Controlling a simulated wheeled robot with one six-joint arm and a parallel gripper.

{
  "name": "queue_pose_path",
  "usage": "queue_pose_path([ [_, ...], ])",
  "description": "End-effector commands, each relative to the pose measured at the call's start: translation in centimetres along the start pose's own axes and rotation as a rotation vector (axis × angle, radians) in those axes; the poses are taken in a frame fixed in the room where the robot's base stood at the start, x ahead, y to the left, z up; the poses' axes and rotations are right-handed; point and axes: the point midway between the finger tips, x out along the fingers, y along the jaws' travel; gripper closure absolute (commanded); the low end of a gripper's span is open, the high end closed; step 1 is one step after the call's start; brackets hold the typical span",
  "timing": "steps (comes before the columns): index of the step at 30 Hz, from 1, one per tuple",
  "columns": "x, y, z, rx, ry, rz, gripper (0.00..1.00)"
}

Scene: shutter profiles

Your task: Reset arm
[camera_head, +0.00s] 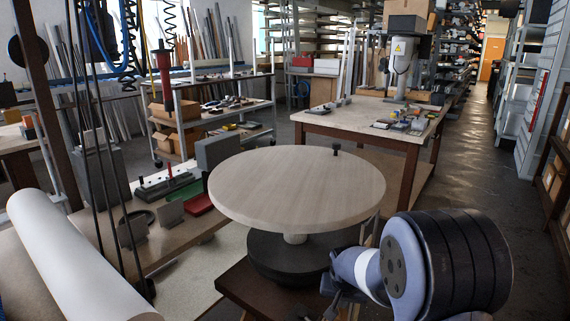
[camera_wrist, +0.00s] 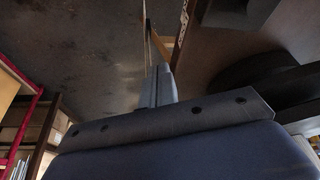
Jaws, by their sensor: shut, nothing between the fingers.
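My gripper (camera_wrist: 159,84) shows in the wrist view with its two fingers together and nothing between them. It points out over dark floor, beside a brown surface on the right. In the head view my arm rises at the lower right, in front of the round table. Only a small part of the gripper end shows there, low beside the table's black base, and its fingertips cannot be made out.
A round pale wooden table (camera_head: 298,187) on a black base (camera_head: 290,258) stands close to my arm. A bench (camera_head: 160,255) with tools is at left. A worktable (camera_head: 350,118) with a drill press (camera_head: 403,65) stands behind. The aisle (camera_head: 478,150) at right is clear.

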Motion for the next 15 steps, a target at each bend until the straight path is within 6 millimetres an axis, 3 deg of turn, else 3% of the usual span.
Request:
queue_pose_path([
  [6,0.0,-0.5,-1.0,-0.097,0.0,-0.036,1.0],
  [15,-3.2,-0.4,-0.9,-0.094,0.0,-0.033,1.0],
])
